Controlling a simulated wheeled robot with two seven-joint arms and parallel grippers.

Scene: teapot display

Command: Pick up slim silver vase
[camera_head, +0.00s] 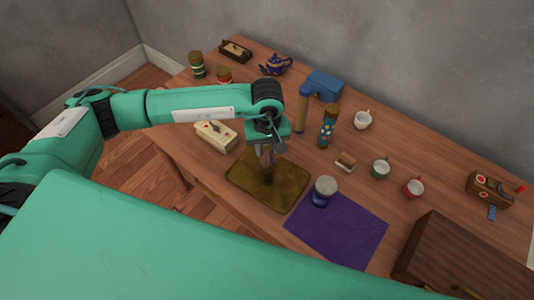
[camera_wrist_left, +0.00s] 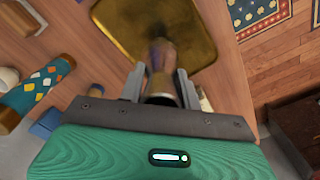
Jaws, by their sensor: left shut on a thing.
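My left gripper (camera_head: 266,154) points down over the brass-coloured tray (camera_head: 250,184) near the front of the table. It is shut on the slim silver vase (camera_head: 269,174), which looks dark and brownish here from reflections. In the left wrist view, the vase (camera_wrist_left: 162,57) lies between the two fingers of the gripper (camera_wrist_left: 160,75), with the tray (camera_wrist_left: 120,22) behind it. The fingers hide part of the vase. I cannot tell whether its base touches the tray. My right gripper is not in view.
A purple mat (camera_head: 345,236) lies right of the tray, with a blue-and-white jar (camera_head: 324,190) at its corner. A butter-dish-like box (camera_head: 216,136) stands left of the tray. A patterned cylinder (camera_head: 328,126), mugs (camera_head: 380,168) and a blue teapot (camera_head: 275,65) stand farther back.

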